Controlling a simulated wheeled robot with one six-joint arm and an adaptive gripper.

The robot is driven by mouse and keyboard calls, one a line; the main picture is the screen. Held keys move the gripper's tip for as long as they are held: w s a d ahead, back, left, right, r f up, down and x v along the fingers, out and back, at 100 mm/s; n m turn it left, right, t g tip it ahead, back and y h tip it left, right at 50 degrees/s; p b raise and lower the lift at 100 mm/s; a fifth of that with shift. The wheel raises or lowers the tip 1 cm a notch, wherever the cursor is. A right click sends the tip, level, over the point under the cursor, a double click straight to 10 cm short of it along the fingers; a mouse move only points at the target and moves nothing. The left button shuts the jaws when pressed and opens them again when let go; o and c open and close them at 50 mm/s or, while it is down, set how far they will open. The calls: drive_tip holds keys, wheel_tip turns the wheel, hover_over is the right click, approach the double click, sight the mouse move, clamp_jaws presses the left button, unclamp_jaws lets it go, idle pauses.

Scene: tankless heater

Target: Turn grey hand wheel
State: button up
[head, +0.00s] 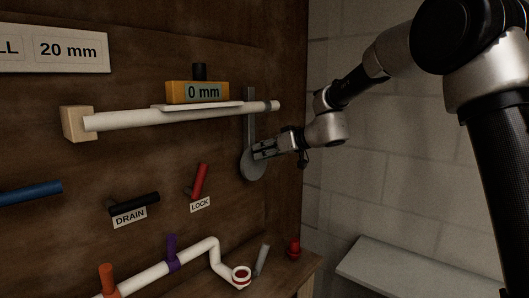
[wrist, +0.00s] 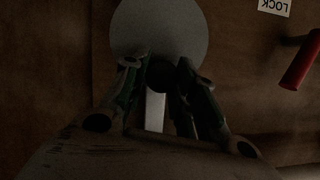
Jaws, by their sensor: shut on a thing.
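The grey hand wheel (head: 252,170) is a flat grey disc on the wooden panel, below the right end of the white pipe. It also shows in the wrist view (wrist: 160,28) as a pale disc. My gripper (head: 257,151) reaches it from the right. In the wrist view my gripper (wrist: 158,78) has its two fingers on either side of a dark round knob (wrist: 160,72) at the disc's edge, and is shut on it. The fingers hide part of the disc's edge.
A grey vertical bar (head: 251,101) runs above the wheel. A red LOCK lever (head: 200,182) and a black DRAIN lever (head: 134,203) are left of it. An orange gauge (head: 197,92) reads 0 mm. A lower white pipe (head: 150,275) carries purple and orange handles.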

sight(262, 166)
drive_tip(key=w+d+f+m+y, duration=0.1)
drive_tip(key=m+y, duration=0.1)
drive_tip(key=m, duration=0.2)
drive_tip(key=w+d+f+m+g+y, duration=0.1)
drive_tip(key=f+m+y, duration=0.1)
drive_tip(key=m, duration=0.3)
drive_tip(key=w+d+f+m+g+y, duration=0.1)
drive_tip(key=w+f+m+y, duration=0.1)
drive_tip(key=m, duration=0.2)
drive_tip(key=shift+f+m+y, duration=0.1)
drive_tip(key=shift+m+y, duration=0.2)
drive_tip(key=shift+m, duration=0.1)
drive_tip(key=m, duration=0.2)
drive_tip(key=f+m+y, duration=0.1)
drive_tip(key=shift+s+f+m+t, duration=0.2)
drive_tip(key=shift+m+t, duration=0.2)
drive_tip(key=shift+s+a+f+m+t, duration=0.1)
drive_tip(key=shift+f+m+t, duration=0.2)
drive_tip(key=shift+m, duration=0.45)
drive_tip(key=shift+s+a+f+m+t, duration=0.15)
drive_tip(key=shift+m+t, duration=0.15)
drive_tip(key=shift+m, duration=0.45)
drive_tip(key=shift+y, duration=0.3)
